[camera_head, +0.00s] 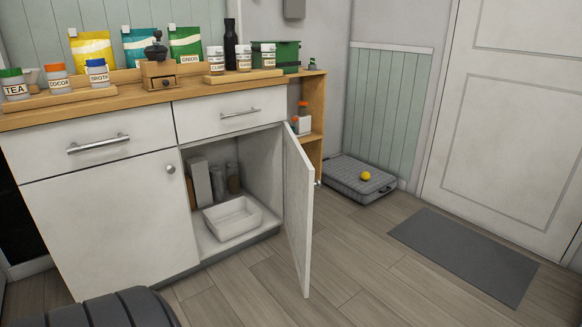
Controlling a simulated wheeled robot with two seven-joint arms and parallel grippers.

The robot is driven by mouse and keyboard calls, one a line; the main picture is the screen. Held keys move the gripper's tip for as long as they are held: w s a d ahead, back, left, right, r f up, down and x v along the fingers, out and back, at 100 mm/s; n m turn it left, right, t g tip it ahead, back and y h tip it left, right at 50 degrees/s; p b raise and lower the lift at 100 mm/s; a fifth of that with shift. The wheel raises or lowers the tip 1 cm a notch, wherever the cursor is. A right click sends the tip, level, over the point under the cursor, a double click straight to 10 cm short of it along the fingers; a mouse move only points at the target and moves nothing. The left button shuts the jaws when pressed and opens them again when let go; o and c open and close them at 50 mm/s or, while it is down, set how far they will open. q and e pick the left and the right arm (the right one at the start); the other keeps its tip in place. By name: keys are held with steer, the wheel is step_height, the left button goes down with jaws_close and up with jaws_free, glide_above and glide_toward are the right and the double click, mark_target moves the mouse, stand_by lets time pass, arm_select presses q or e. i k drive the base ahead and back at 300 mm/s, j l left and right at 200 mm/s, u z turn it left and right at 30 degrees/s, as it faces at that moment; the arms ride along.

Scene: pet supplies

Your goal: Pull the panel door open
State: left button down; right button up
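A white cabinet door (298,210) stands swung open at the right side of the cabinet, seen nearly edge-on, hinged at its right and reaching out over the floor. Behind it the compartment is exposed, with a white tray (232,218) on its bottom. The left cabinet door (107,230) is shut flush and has a round knob (170,169). A large white panelled room door (517,120) at the far right looks shut. Neither of my grippers is in view.
Jars, pouches and a grinder (158,70) stand on the wooden counter (140,96). Two drawers with bar handles are shut below it. The floor between open door and mat is clear.

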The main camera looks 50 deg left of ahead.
mark_target(299, 173)
steer(key=i+u, duration=0.15)
steer(key=u, duration=0.2)
steer(key=i+u, duration=0.1)
steer(key=u, duration=0.3)
steer(key=i+l+u, duration=0.1)
steer(key=u, duration=0.25)
